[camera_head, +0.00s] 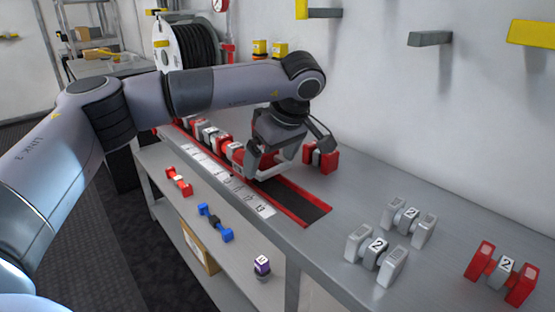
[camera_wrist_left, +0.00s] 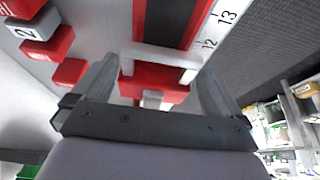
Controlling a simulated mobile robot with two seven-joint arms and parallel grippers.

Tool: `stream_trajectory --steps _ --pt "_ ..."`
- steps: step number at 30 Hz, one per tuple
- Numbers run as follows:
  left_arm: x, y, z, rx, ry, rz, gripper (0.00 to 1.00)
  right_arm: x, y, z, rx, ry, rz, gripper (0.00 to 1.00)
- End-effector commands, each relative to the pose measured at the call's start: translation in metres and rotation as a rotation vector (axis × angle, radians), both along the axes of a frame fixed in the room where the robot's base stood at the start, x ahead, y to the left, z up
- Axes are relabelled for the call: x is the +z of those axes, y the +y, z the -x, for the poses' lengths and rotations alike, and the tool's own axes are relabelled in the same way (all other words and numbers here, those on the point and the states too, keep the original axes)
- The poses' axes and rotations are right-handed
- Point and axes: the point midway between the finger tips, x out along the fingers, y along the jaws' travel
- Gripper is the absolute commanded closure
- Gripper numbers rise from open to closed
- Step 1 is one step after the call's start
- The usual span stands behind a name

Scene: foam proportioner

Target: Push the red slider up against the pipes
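The red slider (camera_wrist_left: 158,82) sits in the red-edged track (camera_head: 308,217) near the number strip. In the left wrist view it lies between the fingers of my left gripper (camera_wrist_left: 158,68). A pale grey bar crosses in front of it there. The fingers are apart, one on each side; whether they touch the slider is unclear. In the head view my left gripper (camera_head: 285,155) is low over the track and mostly hides the slider. Grey and red pipes (camera_head: 210,136) stand in a row along the track, farther back. My right gripper is not in view.
A red fitting (camera_head: 320,156) stands just right of the gripper. Grey fittings (camera_head: 377,253) and another red one (camera_head: 500,272) stand at the right of the table. A lower shelf holds a blue fitting (camera_head: 214,223). The track's near end is empty.

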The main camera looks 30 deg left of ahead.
Motion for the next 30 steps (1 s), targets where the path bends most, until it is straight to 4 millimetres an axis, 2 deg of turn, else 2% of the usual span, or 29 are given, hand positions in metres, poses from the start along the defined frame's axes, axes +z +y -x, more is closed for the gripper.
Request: stream_trajectory --steps 4,7,15,18,30 --pt "0.0 -0.004 0.0 -0.006 0.001 0.003 0.0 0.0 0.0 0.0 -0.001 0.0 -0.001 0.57" --pt "0.008 -0.007 0.001 -0.007 0.001 0.003 0.0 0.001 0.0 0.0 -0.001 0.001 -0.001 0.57" --pt "0.049 -0.02 0.006 -0.003 -0.002 0.004 0.0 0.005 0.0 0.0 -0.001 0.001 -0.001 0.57" --pt "0.059 -0.023 0.008 -0.001 0.001 0.003 0.0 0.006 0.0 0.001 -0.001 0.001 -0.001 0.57" --pt "0.065 -0.025 0.009 -0.001 0.001 0.003 0.0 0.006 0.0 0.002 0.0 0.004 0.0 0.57"
